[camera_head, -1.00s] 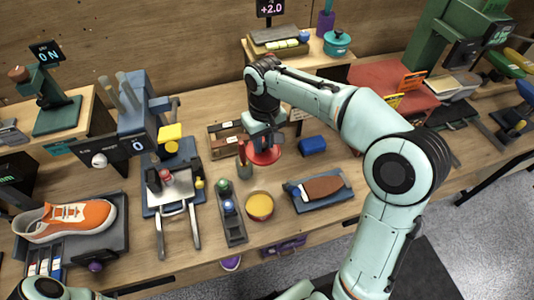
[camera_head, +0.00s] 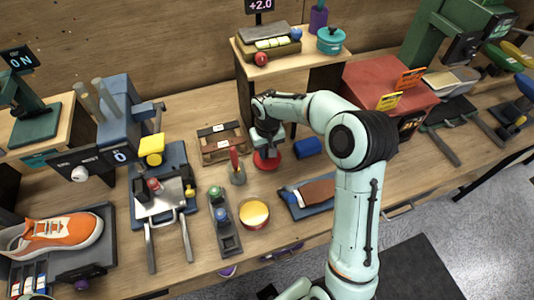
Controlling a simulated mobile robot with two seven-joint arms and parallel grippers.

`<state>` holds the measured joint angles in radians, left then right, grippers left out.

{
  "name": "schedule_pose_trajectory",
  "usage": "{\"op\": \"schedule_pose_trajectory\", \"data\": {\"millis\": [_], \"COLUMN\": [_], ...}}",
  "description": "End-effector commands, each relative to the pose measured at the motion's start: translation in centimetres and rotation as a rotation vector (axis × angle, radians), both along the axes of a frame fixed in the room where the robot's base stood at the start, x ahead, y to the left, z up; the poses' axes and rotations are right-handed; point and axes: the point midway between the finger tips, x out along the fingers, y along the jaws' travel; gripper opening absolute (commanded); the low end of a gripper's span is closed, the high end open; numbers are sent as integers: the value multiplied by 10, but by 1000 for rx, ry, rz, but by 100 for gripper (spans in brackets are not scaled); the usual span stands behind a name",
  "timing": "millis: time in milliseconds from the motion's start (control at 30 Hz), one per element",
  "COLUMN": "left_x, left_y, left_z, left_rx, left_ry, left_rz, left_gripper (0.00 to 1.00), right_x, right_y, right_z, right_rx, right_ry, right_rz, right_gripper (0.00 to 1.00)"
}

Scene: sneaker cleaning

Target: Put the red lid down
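The red lid (camera_head: 266,163) is a flat round disc right of the cup with the red-handled tool, near the middle of the bench. My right gripper (camera_head: 267,150) points down right over the lid, at its top. The arm hides most of the fingers, so their opening does not show clearly. I cannot tell whether the lid rests on the wood or hangs just above it. The round tin with yellow contents and a red rim (camera_head: 254,214) stands uncovered in front of the lid. My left gripper is out of view.
A cup with a red-handled tool (camera_head: 237,172) stands close left of the lid. A blue block (camera_head: 307,147) lies close right. A wooden tray (camera_head: 222,152) is behind left, and a brush on a blue tray (camera_head: 316,191) is in front right. Bare wood shows between these.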

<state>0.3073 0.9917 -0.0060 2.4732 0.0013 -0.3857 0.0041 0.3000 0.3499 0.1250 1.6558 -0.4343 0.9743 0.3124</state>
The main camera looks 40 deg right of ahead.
Motion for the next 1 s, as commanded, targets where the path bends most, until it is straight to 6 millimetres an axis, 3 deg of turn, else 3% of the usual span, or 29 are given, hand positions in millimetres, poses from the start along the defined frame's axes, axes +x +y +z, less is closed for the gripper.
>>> {"op": "schedule_pose_trajectory", "data": {"millis": [100, 533, 567, 600, 1000], "left_x": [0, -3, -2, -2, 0], "left_y": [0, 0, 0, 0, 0], "left_z": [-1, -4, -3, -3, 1], "left_rx": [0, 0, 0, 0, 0], "left_ry": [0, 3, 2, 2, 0], "left_rz": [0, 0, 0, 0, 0], "left_gripper": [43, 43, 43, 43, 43], "right_x": [0, 0, 0, 0, 1], "right_y": [0, 0, 0, 0, 0], "right_z": [-13, -19, -18, -18, -11], "right_rx": [0, 0, 1, 1, -1], "right_ry": [0, -1, -1, -1, -4], "right_rz": [0, 1, 1, 1, 0], "right_gripper": [0, 0, 36, 49, 51]}}
